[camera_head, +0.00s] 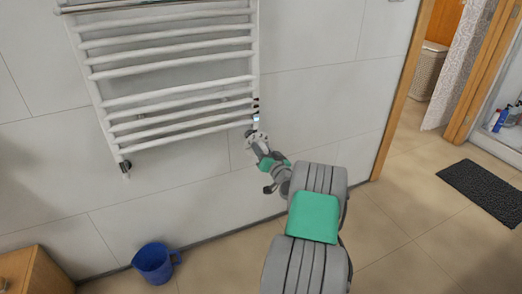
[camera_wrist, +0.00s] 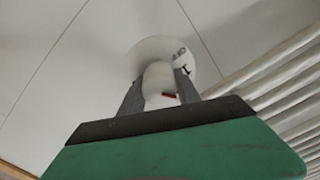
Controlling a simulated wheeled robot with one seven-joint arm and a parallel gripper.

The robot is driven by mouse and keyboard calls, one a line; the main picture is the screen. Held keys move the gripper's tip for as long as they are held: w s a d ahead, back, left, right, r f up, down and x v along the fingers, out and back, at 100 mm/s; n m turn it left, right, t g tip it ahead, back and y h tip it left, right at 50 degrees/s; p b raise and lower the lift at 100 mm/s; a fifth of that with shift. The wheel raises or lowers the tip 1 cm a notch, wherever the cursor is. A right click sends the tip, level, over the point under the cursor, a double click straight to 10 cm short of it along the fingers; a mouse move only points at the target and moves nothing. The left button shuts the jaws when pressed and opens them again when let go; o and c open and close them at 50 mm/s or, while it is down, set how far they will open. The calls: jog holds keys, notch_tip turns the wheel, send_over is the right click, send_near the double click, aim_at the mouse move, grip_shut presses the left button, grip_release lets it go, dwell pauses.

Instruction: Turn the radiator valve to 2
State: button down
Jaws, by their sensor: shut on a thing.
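The white towel radiator (camera_head: 170,85) hangs on the tiled wall in the head view. My gripper (camera_head: 254,138) reaches its lower right corner, where the valve is too small to make out. In the wrist view, my gripper (camera_wrist: 161,94) is shut on the white radiator valve (camera_wrist: 158,78), with one grey finger on each side. A small red mark shows on the valve between the fingers. Part of the dial is hidden by the fingers.
The radiator bars (camera_wrist: 285,85) run close to the right of my gripper in the wrist view. A blue bucket (camera_head: 155,262) stands on the floor by the wall, and a wooden cabinet (camera_head: 35,272) is at the lower left. A dark mat (camera_head: 485,190) lies at the right.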

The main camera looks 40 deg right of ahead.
jog(key=shift+m, duration=1.5)
jog(key=c, duration=1.1)
grip_release()
jog(key=shift+w+a, duration=0.1)
jog(key=shift+w, duration=0.05)
jog(key=shift+o, duration=1.2)
jog(key=shift+s, duration=0.25)
